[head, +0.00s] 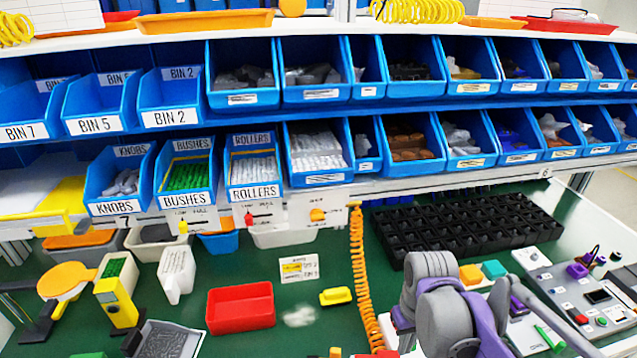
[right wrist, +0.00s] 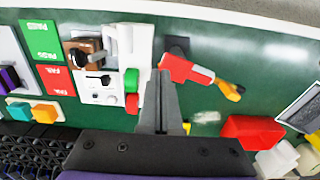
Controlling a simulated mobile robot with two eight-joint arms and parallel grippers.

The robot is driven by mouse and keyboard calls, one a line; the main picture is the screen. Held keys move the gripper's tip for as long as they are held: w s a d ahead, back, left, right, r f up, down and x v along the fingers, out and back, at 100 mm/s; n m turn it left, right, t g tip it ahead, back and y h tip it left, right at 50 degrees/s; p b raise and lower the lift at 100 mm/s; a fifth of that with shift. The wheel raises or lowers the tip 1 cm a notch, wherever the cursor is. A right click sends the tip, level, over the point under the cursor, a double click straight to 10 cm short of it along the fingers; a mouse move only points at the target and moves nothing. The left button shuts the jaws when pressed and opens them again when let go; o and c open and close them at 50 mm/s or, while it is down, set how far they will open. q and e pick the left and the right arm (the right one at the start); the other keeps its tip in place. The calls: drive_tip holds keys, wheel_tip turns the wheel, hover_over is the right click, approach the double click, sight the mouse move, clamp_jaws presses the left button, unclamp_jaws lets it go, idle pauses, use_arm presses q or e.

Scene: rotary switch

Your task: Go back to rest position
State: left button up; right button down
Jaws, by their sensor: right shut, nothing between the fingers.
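My right arm (head: 445,305) reaches in at the lower right of the head view, above the green bench; its fingertips are hidden there. In the right wrist view my right gripper (right wrist: 161,80) has its two grey fingers together with nothing between them. The fingertips are near a white panel (right wrist: 100,90) with a black switch handle, beside green and red round parts. I cannot tell from this view whether they touch anything. My left gripper is not in view.
Blue bins (head: 254,170) fill the shelves above the bench. A black compartment tray (head: 465,225) lies behind my right arm, with a grey control panel (head: 585,300) to its right. A red bin (head: 240,308) and a coiled orange cord (head: 361,270) are to the left.

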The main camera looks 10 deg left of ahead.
drive_tip(key=s+d+f+m+t, duration=0.2)
drive_tip(key=s+d, duration=0.1)
drive_tip(key=s, duration=0.4)
drive_tip(key=s+d+f+m+t, duration=0.2)
drive_tip(key=s+d+t, duration=0.1)
drive_tip(key=s, duration=0.4)
drive_tip(key=shift+d+f, duration=0.2)
drive_tip(key=shift+d, duration=0.1)
